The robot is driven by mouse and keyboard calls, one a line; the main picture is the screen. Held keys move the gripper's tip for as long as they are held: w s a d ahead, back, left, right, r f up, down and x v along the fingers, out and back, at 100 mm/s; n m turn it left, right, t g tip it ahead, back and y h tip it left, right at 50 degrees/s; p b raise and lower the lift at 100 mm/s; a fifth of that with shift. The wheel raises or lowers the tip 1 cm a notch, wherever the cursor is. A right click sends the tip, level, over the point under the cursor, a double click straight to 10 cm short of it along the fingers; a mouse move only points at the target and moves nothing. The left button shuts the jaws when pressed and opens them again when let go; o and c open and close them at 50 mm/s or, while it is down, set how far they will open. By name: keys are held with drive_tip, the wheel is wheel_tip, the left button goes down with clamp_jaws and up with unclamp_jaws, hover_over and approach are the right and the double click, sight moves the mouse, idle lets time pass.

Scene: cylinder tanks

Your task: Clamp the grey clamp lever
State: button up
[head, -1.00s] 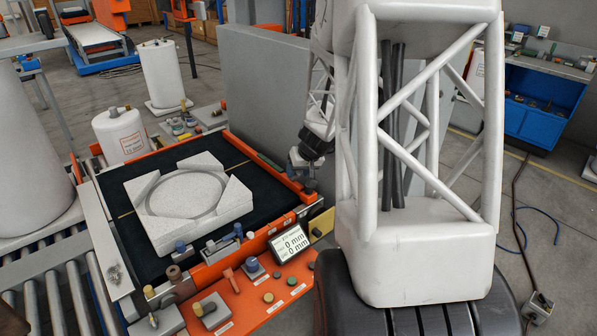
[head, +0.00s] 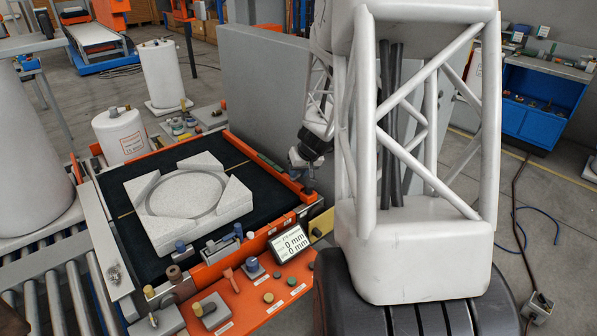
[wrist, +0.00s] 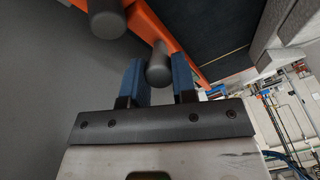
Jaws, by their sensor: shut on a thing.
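In the wrist view, the dark grey rounded handle of the clamp lever (wrist: 159,66) sits between the two blue fingers of my gripper (wrist: 159,80). The fingers are shut on it near its rounded end. A second dark grey rounded knob (wrist: 107,22) shows up and to the left, outside the fingers. In the head view, my gripper (head: 308,178) is small and dark at the right corner of the orange-framed table (head: 283,178). Its fingers and the lever are hard to make out there.
A pale foam block (head: 222,206) with a ring-shaped recess lies on the table's dark surface. An orange control panel (head: 250,292) with knobs and a small display (head: 289,243) stands in front. A grey partition (head: 260,85) rises close behind my gripper.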

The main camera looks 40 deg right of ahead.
drive_tip(key=shift+w+r+g, duration=0.15)
drive_tip(key=shift+w+g, duration=0.05)
drive_tip(key=shift+g, duration=0.2)
drive_tip(key=shift+w+r+g, duration=0.25)
drive_tip(key=shift+w+g, duration=0.5)
drive_tip(key=shift+g, duration=0.65)
drive_tip(key=w+g, duration=0.2)
drive_tip(key=g, duration=0.1)
drive_tip(key=w+g, duration=0.1)
drive_tip(key=g, duration=0.2)
drive_tip(key=shift+w+f+g, duration=0.2)
drive_tip(key=shift+w+g, duration=0.2)
drive_tip(key=shift+w+f+m+g, duration=0.15)
drive_tip(key=shift+w+f+g, duration=0.2)
drive_tip(key=shift+g, duration=0.55)
drive_tip(key=shift+w+f+m+g, duration=0.15)
drive_tip(key=shift+w+g, duration=0.3)
drive_tip(key=shift+g, duration=0.45)
drive_tip(key=o, duration=0.9)
drive_tip(key=shift+r, duration=0.1)
